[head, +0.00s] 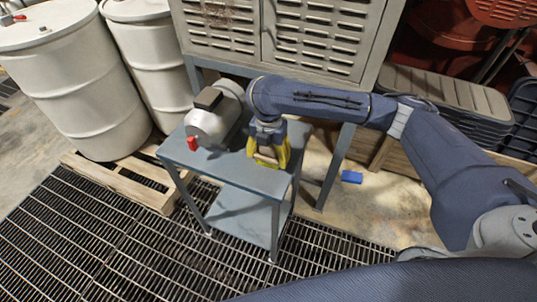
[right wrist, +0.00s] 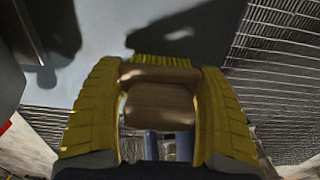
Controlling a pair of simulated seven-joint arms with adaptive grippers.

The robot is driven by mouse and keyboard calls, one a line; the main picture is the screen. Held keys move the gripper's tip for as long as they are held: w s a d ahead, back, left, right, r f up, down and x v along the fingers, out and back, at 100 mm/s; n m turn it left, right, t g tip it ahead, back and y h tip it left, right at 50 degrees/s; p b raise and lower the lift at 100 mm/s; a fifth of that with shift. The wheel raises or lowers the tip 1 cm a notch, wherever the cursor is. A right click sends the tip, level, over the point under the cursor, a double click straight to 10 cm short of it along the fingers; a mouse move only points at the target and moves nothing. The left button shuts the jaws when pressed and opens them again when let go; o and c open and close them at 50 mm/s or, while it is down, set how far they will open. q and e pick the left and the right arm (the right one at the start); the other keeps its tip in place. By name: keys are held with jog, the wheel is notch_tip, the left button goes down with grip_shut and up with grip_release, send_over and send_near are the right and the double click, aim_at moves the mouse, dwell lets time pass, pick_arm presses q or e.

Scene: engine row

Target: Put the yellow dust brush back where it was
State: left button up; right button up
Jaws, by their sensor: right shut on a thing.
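My right gripper (head: 264,160) reaches down over the right part of the small blue-grey table, its yellow fingers pointing at the tabletop (head: 230,172). In the right wrist view, the fingers of my right gripper (right wrist: 160,115) are shut on the dust brush (right wrist: 160,100). A brown, rounded part of it sits between them, and a yellow ridged edge shows beyond. In the head view the brush is mostly hidden by the fingers. I cannot tell whether it touches the tabletop. My left gripper is out of view.
A grey-white motor (head: 216,115) with a red end piece stands on the table, left of my gripper. A louvred cabinet (head: 318,40) stands behind. White drums (head: 75,75) and a wooden pallet (head: 130,185) are at left. A blue object (head: 352,177) lies on the floor.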

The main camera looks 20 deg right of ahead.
jog(key=o, duration=1.3)
jog(key=shift+f, duration=0.1)
jog(key=shift+c, duration=0.2)
jog(key=shift+r, duration=6.2)
